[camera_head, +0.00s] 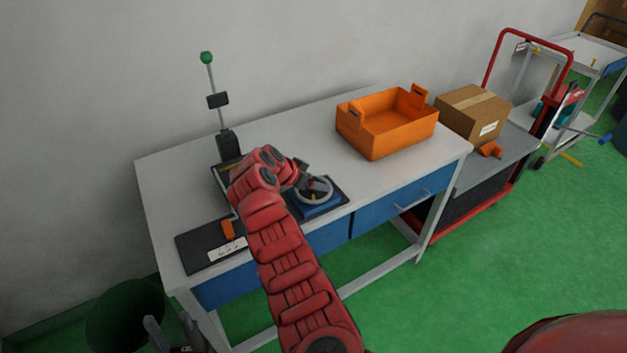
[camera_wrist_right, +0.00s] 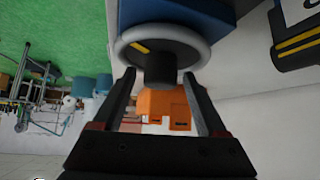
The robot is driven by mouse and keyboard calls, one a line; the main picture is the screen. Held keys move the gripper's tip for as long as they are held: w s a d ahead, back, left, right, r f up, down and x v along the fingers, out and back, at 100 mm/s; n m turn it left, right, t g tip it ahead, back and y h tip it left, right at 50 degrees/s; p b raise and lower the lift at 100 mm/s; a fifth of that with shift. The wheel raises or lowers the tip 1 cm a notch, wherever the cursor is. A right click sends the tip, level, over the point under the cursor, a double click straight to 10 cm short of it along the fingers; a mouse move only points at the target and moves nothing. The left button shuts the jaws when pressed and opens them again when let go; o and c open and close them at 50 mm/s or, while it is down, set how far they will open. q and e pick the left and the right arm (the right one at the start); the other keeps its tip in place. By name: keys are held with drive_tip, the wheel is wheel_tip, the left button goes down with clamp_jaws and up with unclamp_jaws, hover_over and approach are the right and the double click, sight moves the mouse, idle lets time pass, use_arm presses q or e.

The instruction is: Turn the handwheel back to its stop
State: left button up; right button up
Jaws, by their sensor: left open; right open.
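The handwheel (camera_head: 330,194) is a light grey ring on a blue block (camera_head: 319,209) at the front of the workbench. In the right wrist view the handwheel (camera_wrist_right: 204,50) fills the upper middle, with a yellow mark on its dark inside. Its dark round knob (camera_wrist_right: 160,69) points toward my right gripper (camera_wrist_right: 158,79). That gripper is open, with one finger on each side of the knob; I cannot tell whether they touch it. In the head view my right arm partly hides the wheel's left side. My left gripper (camera_head: 170,335) is open and empty at the lower left, below the bench.
A dark panel (camera_head: 193,252) with an orange lever (camera_head: 228,230) lies left of the wheel. Behind it stands a pole with a green ball (camera_head: 206,58). An orange crate (camera_head: 375,145) is on the bench (camera_head: 300,130); a cardboard box (camera_head: 470,112) sits on a cart to the right.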

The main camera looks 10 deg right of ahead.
clamp_jaws()
